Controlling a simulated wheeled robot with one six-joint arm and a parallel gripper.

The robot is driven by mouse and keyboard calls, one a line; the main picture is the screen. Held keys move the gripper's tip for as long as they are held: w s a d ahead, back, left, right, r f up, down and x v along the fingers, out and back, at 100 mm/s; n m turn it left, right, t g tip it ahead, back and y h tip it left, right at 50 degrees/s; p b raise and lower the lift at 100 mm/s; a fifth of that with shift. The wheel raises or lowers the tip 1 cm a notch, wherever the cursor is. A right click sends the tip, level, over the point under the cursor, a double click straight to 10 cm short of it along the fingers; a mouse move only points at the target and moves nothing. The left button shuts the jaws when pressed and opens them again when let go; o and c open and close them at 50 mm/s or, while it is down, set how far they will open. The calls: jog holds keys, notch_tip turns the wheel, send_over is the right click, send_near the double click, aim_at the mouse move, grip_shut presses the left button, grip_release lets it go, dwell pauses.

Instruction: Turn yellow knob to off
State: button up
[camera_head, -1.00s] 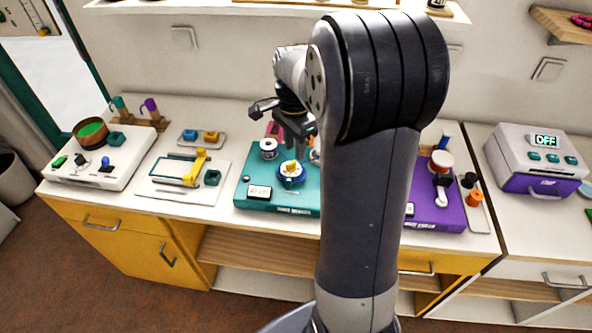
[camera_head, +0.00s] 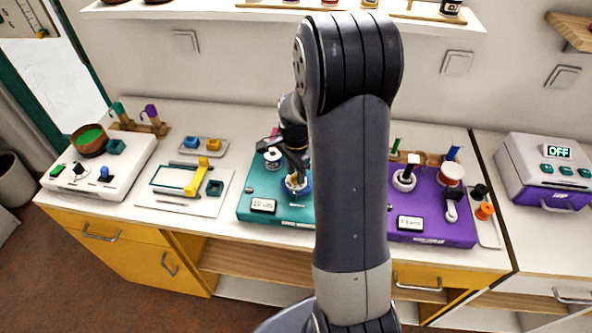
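The teal bead board (camera_head: 275,208) stands on the counter, left of my arm. In the earlier view a yellow knob on a round blue base shows on this board. Now my gripper (camera_head: 297,182) is right over that spot and hides the yellow knob. A sliver of the blue base (camera_head: 308,186) shows beside the fingers. The fingers point down and look very close to the knob. I cannot tell whether they touch it or how far they are open. The knob's setting is hidden.
A white spool (camera_head: 272,158) stands on the teal board, left of my gripper. A purple board (camera_head: 447,228) with spools is to the right of my arm. A white tray with a yellow handle (camera_head: 196,181) is to the left. A box (camera_head: 545,168) reading OFF stands far right.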

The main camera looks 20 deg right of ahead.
jog(key=shift+c, duration=0.4)
grip_shut()
jog(key=shift+n, duration=0.3)
jog(key=n+b, duration=0.1)
jog(key=n, duration=0.3)
jog(key=shift+n+b, duration=0.4)
jog(key=shift+n, duration=1.7)
jog(key=shift+o, duration=0.4)
grip_release()
